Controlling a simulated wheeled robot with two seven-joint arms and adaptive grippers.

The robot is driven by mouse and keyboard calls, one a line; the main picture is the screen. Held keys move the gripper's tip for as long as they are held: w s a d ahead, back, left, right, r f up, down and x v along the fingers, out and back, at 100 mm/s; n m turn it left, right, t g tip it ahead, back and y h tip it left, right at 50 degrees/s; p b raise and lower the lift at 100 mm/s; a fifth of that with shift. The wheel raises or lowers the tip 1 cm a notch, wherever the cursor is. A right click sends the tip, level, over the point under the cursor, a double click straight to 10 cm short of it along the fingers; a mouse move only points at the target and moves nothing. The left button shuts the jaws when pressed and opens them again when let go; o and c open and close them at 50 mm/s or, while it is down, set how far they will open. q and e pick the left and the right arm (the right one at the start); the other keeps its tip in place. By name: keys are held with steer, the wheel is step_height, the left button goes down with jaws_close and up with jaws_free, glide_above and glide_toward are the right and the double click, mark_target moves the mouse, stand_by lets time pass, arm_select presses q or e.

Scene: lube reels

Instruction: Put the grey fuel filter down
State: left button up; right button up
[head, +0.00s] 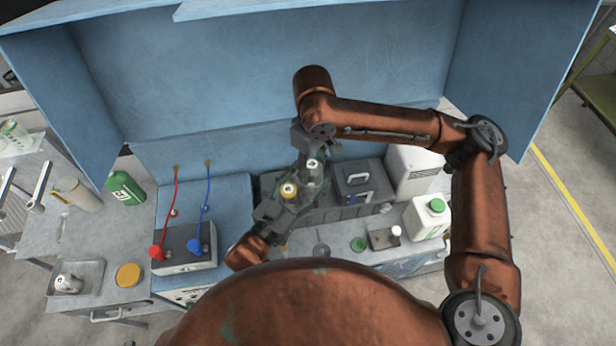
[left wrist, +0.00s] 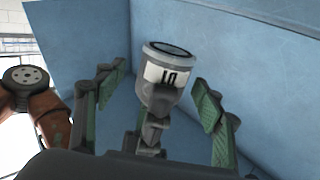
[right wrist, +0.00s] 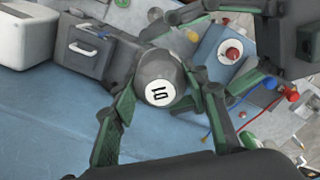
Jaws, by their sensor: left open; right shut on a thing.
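The grey fuel filter (head: 313,174) is a grey cylinder with a white label marked 10. My right gripper (head: 309,155) is shut on it; the filter sits between its fingers in the right wrist view (right wrist: 160,75) and is held up over the bench. My left gripper (head: 278,205) is open close beside it, lower and to the left in the head view. In the left wrist view the filter (left wrist: 165,78) appears between and beyond the open left fingers (left wrist: 158,85). I cannot tell whether they touch it.
Behind the grippers stands a dark grey case (head: 358,182). A box with red and blue leads (head: 184,255) stands left. Blue panels enclose the back.

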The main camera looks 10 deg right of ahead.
arm_select(q)
steer(key=shift+c, duration=0.7)
steer(key=shift+s, duration=0.1)
steer(key=c, duration=1.2)
arm_select(e)
steer(key=shift+a, duration=0.1)
arm_select(q)
steer(key=shift+c, duration=0.3)
arm_select(e)
steer(key=o, duration=1.4)
steer(key=shift+r, duration=0.1)
